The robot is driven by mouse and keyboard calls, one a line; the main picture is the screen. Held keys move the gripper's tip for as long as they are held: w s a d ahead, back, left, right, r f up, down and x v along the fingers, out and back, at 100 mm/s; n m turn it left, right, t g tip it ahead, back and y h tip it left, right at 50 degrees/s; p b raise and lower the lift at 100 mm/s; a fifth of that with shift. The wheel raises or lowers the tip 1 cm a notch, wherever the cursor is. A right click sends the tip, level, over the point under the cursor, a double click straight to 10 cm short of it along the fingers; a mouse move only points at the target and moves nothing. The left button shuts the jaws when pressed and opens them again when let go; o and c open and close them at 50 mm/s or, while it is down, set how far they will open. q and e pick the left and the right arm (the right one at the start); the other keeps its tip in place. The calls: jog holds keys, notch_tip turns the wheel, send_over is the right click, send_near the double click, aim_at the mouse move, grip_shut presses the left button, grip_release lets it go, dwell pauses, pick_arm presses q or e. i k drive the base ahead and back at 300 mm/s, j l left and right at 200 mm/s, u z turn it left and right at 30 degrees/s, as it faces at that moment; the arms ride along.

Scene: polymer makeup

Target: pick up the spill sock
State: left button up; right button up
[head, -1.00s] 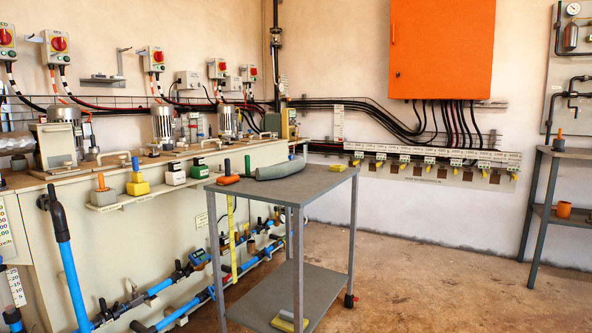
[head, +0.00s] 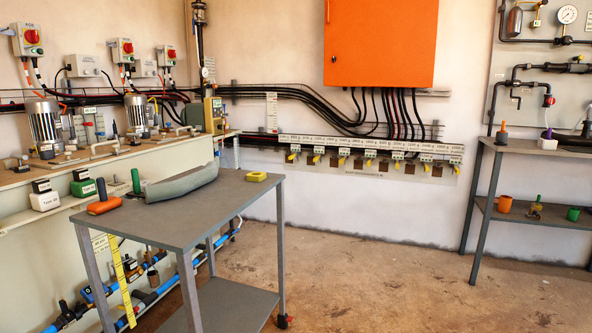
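The spill sock, seen as a long grey-green curved roll (head: 183,184), lies on the top of a grey two-level cart (head: 200,222) in the head view. It lies along the back left part of the cart top, with its right end raised a little. Neither of my grippers is in view, and nothing is seen touching the sock.
An orange-handled tool (head: 104,205), a green upright handle (head: 136,182) and a yellow block (head: 257,176) are beside the sock on the cart. A bench (head: 60,190) with motors stands behind left. A shelf (head: 545,149) stands right. The floor (head: 370,270) between is clear.

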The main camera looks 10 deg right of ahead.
aim_at(178, 187)
jog(key=i+l+z, duration=0.5)
jog(key=i+z, duration=0.25)
jog(key=i+l+z, duration=0.15)
jog(key=i+z, duration=0.25)
jog(key=i, duration=1.7)
jog(key=i+u, duration=0.45)
jog(key=i, duration=0.2)
jog(key=i+l+u, duration=0.25)
jog(key=i+u, duration=0.2)
jog(key=i, duration=0.2)
jog(key=i+u, duration=0.15)
jog(key=u, duration=0.25)
jog(key=i+u, duration=0.2)
jog(key=u, duration=0.25)
jog(key=i+l+u, duration=0.1)
jog(key=u, duration=0.3)
jog(key=i+l+u, duration=0.15)
jog(key=u, duration=0.3)
jog(key=i+l+u, duration=0.15)
jog(key=u, duration=0.25)
jog(key=i+l+u, duration=0.1)
jog(key=l+u, duration=0.15)
jog(key=u, duration=0.2)
